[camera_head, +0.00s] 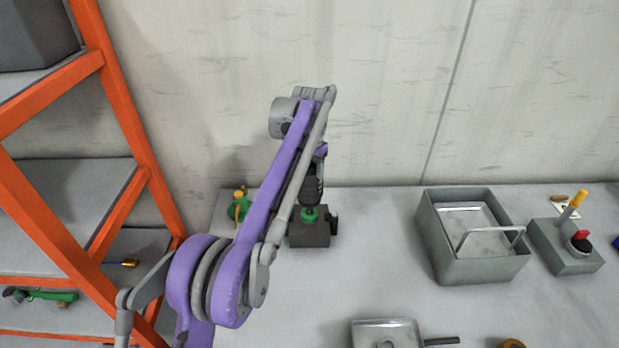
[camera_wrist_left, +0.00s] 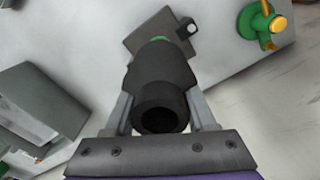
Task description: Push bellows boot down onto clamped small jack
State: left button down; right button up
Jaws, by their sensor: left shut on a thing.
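The black bellows boot (camera_head: 312,186) is upright above the green small jack (camera_head: 309,215), which stands in a dark grey clamp block (camera_head: 309,238) on the table. The boot's lower end meets or overlaps the jack's top; how far it is seated I cannot tell. In the left wrist view the boot (camera_wrist_left: 160,72) shows its open end toward me, with a sliver of green beyond it and the clamp block (camera_wrist_left: 140,34) behind. My left gripper (camera_wrist_left: 162,98) is shut on the boot, a finger on either side. In the head view my arm partly hides it. My right gripper is not in view.
Another green jack with an orange part (camera_head: 240,206) stands left of the clamp. A grey open bin (camera_head: 470,274) and a control box with a red knob (camera_head: 565,255) are right. A metal tray (camera_head: 385,325) lies in front. An orange shelf rack (camera_head: 125,100) borders the left.

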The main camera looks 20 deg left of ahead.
aim_at(310, 200)
pick_arm(q)
jog(key=shift+f+b, duration=0.45)
jog(key=shift+f, duration=0.95)
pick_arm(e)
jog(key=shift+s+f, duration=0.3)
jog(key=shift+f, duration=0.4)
pick_arm(q)
jog(key=shift+f, duration=0.3)
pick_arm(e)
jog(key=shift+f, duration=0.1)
pick_arm(q)
jog(key=shift+f+b, duration=0.85)
jog(key=shift+f, duration=1.25)
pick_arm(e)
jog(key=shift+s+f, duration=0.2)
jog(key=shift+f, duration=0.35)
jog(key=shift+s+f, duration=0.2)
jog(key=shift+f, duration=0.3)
pick_arm(q)
jog(key=shift+f, duration=0.2)
jog(key=shift+c, duration=0.7)
grip_release()
jog(key=shift+r, duration=0.1)
